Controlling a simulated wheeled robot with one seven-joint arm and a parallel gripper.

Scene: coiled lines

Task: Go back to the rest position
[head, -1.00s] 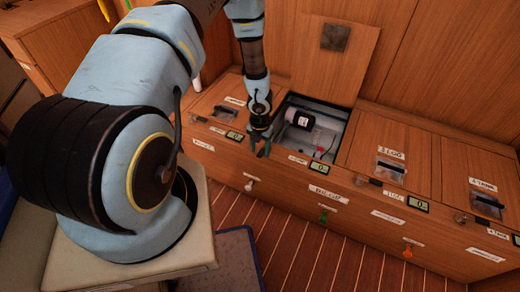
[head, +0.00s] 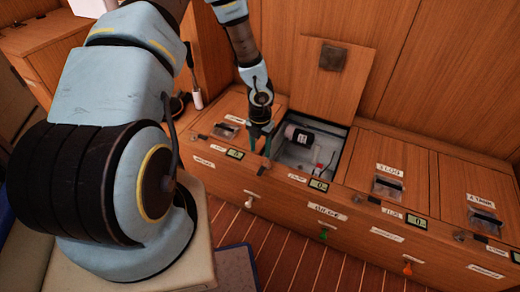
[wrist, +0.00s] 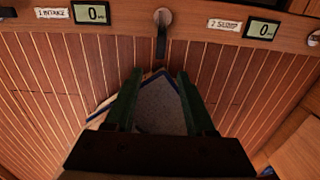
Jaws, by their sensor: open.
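My gripper (head: 258,138) hangs pointing down near the front left corner of the open locker compartment (head: 343,147) in the head view. Its two green fingers are apart with nothing between them. In the wrist view my gripper (wrist: 158,82) shows the same open gap, with the floor and a grey mat beyond it.
The compartment's lid (head: 335,25) stands raised against the wall. Inside lies a dark cylinder with a white label (head: 301,135). Closed lids with latches flank it. Small displays (wrist: 91,12) and pull knobs line the locker front. A blue-edged mat (wrist: 160,105) lies on the slatted floor.

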